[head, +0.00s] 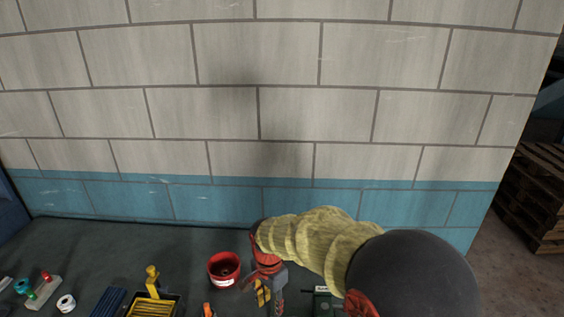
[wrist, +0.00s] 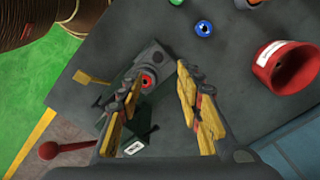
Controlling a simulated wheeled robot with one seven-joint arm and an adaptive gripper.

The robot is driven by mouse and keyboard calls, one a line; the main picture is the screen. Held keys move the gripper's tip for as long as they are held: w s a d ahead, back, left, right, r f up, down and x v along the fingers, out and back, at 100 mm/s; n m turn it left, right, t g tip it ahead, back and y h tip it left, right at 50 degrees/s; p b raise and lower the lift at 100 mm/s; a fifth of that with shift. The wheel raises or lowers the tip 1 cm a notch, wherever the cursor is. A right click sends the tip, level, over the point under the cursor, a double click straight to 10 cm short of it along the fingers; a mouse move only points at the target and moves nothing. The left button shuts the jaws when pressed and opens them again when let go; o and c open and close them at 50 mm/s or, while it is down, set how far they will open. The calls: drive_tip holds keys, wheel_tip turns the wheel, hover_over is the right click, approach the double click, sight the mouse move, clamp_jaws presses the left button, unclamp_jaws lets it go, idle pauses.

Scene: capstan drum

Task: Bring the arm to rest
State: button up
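My gripper (head: 263,296) hangs over the dark table at the bottom middle of the head view, at the end of my arm in its yellow ribbed sleeve. In the wrist view my gripper (wrist: 158,72) has its two yellow-padded fingers well apart, with nothing held between them. Below and beyond the fingers is a dark green device (wrist: 122,128) with a grey part that has a red round spot (wrist: 146,82). The fingers partly hide it, and I cannot tell how far above it they are. The device also shows beside my gripper in the head view (head: 322,298).
A red cup (head: 223,269) stands left of my gripper. A yellow-and-black item (head: 153,292), a white ring (head: 66,303) and a block with coloured knobs (head: 42,291) lie farther left. A tiled wall (head: 260,110) closes the back. A brown wound drum (wrist: 40,18) shows in the wrist view.

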drive_tip(key=s+d+r+n+t+b, duration=0.2)
drive_tip(key=s+d+r+n, duration=0.2)
drive_tip(key=s+d+r, duration=0.3)
drive_tip(key=s+d+r+n+t+b, duration=0.3)
drive_tip(key=s+d+r, duration=0.5)
drive_tip(key=s+d, duration=0.6)
drive_tip(key=shift+s+d+r+n+t, duration=0.3)
drive_tip(key=shift+d+n, duration=0.5)
drive_tip(key=shift+d, duration=0.2)
idle(0.6)
